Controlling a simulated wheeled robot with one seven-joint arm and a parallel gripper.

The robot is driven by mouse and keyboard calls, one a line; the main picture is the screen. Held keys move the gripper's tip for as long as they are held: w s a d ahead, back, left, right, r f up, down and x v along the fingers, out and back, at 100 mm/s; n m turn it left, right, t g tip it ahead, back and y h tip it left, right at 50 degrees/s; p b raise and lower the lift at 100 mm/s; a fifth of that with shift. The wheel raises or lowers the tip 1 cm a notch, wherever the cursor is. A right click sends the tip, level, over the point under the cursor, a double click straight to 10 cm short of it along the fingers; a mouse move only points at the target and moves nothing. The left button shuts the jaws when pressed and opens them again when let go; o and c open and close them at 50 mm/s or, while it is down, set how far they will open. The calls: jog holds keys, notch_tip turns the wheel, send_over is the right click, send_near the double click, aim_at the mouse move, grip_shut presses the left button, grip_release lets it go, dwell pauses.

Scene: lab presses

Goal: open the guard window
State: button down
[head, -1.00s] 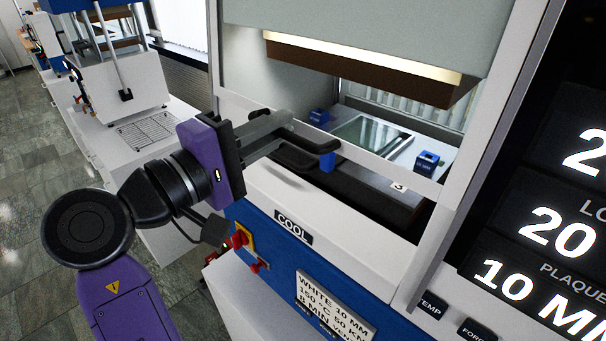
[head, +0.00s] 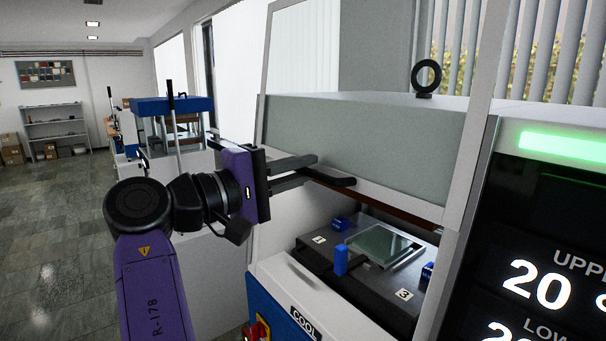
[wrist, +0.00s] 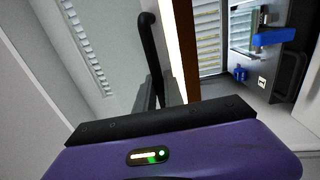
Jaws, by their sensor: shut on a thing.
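The guard window (head: 398,200) is a clear pane in a light frame on the press front. It is raised, its bottom rail across the grey upper housing and its top standing above the press. The press opening below it is uncovered. A black handle (head: 335,180) is on the bottom rail; it also shows in the wrist view (wrist: 150,50). My gripper (head: 308,168) reaches in from the left and is shut on the handle.
Inside the opening, a dark lower plate (head: 380,297) carries a shiny square plate (head: 382,244) and small blue blocks (head: 341,261). A display panel (head: 548,240) stands at the right. Another press (head: 172,125) stands behind my arm at the left.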

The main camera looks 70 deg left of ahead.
jog(key=c, duration=1.5)
grip_release()
jog(key=shift+o, duration=0.2)
jog(key=b+v, duration=0.2)
jog(key=v, duration=0.4)
jog(key=shift+s+f+b, duration=0.1)
jog(key=shift+s+b, duration=0.15)
jog(key=shift+b, duration=0.05)
jog(key=shift+s+d, duration=0.25)
jog(key=shift+s, duration=0.4)
